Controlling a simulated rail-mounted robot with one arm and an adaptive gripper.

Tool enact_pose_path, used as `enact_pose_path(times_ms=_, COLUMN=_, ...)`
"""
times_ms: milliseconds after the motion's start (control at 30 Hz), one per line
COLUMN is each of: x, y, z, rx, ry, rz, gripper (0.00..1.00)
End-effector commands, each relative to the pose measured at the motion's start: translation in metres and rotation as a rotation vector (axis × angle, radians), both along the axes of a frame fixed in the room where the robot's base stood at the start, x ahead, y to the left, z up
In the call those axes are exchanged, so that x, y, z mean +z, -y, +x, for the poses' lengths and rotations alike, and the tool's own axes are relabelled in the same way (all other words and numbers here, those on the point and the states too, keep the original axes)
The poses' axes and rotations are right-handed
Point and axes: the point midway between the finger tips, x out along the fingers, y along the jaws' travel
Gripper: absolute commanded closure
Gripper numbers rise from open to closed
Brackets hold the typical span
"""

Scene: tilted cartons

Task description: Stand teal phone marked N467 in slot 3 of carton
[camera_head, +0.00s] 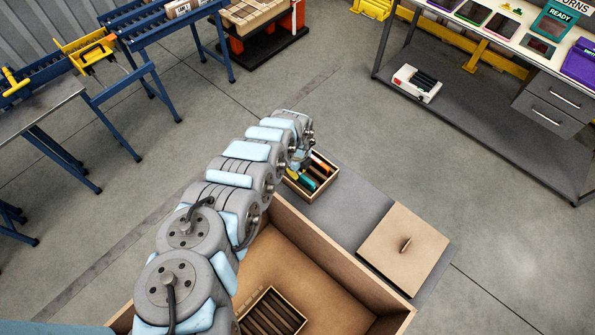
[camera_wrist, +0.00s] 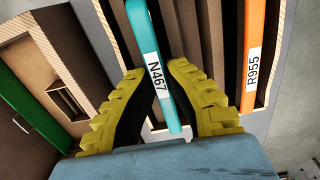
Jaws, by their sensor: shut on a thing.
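The teal phone (camera_wrist: 172,115) carries a white label reading N467 and stands between the two yellow fingers of my gripper (camera_wrist: 156,72) in the wrist view. My gripper is shut on it. The phone is over or in the slotted carton (camera_wrist: 270,85); its far end is cut off by the frame top, so I cannot tell how deep it sits or in which slot. In the head view this small carton (camera_head: 325,188) is at the end of my arm, which partly hides it and my gripper.
An orange phone (camera_wrist: 254,45) labelled R955 stands in the same carton, right of the teal one. A green item (camera_wrist: 30,100) shows at left. A second slotted carton (camera_head: 270,315) lies inside the large open box (camera_head: 345,258). A lid-like panel (camera_head: 403,250) with a handle lies nearby.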

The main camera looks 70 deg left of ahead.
Motion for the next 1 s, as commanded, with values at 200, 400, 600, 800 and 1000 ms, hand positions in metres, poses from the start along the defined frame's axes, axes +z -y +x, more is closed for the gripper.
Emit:
enact_pose_path(times_ms=200, x=0.0003, y=-0.0003, z=0.0, rx=0.0, ry=0.0, rz=0.0, gripper=1.0)
enact_pose_path(times_ms=400, x=-0.0003, y=-0.0003, z=0.0, rx=0.0, ry=0.0, rz=0.001, gripper=1.0)
enact_pose_path(times_ms=600, x=-0.0023, y=-0.0002, z=0.0002, rx=0.0, ry=0.0, rz=0.0, gripper=1.0)
enact_pose_path(times_ms=800, x=-0.0043, y=-0.0002, z=0.0, rx=0.0, ry=0.0, rz=0.0, gripper=1.0)
enact_pose_path(times_ms=1000, x=-0.005, y=-0.0004, z=-0.0001, rx=0.0, ry=0.0, rz=0.0, gripper=1.0)
